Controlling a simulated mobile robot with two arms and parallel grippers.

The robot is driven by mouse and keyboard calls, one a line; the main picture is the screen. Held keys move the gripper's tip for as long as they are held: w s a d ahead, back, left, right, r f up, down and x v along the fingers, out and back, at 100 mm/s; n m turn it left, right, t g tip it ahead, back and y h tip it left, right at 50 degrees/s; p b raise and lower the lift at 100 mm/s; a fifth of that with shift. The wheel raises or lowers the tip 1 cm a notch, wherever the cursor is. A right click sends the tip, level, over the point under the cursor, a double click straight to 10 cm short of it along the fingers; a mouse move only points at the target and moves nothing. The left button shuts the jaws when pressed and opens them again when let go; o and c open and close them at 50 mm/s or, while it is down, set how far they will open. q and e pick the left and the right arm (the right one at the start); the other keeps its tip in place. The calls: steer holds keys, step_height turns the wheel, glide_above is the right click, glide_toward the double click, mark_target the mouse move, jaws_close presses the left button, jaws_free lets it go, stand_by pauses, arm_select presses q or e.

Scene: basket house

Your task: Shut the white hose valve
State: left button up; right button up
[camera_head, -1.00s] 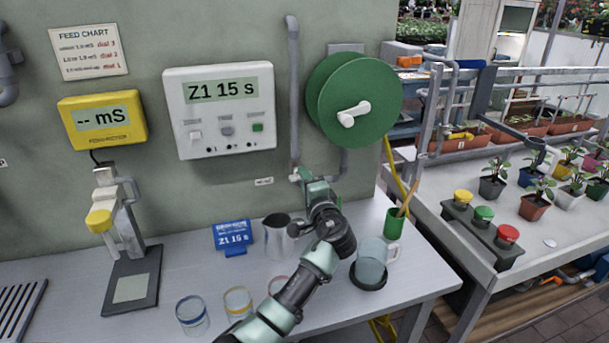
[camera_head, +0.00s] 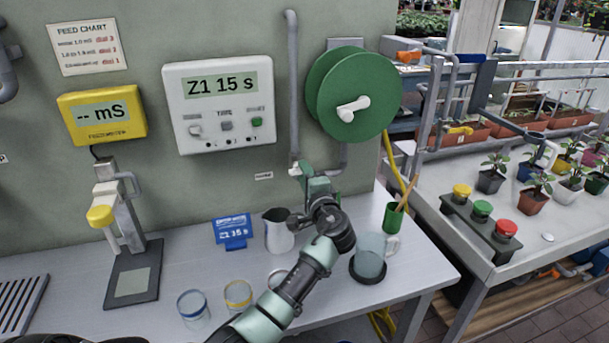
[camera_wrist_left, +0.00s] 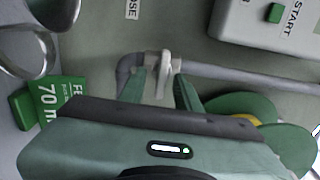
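The white hose valve (camera_head: 295,170) is on the grey pipe low on the wall, below the green hose reel (camera_head: 352,95). In the left wrist view its white handle (camera_wrist_left: 163,68) stands out where the pipe bends. My left gripper (camera_head: 306,173) is at the valve. In the left wrist view its two fingers (camera_wrist_left: 160,86) are apart, one on each side of the handle, with gaps showing. I cannot tell whether the tips reach past the handle. The gripper partly hides the valve in the head view. My right gripper is not in view.
A green cup with sticks (camera_head: 392,216) stands to the right. The white controller (camera_head: 219,107) is on the wall.

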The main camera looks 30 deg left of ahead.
arm_select(q)
steer(key=b+v, duration=0.1)
steer(key=v, duration=0.7)
steer(key=shift+b, duration=0.35)
steer(key=shift+f, duration=0.1)
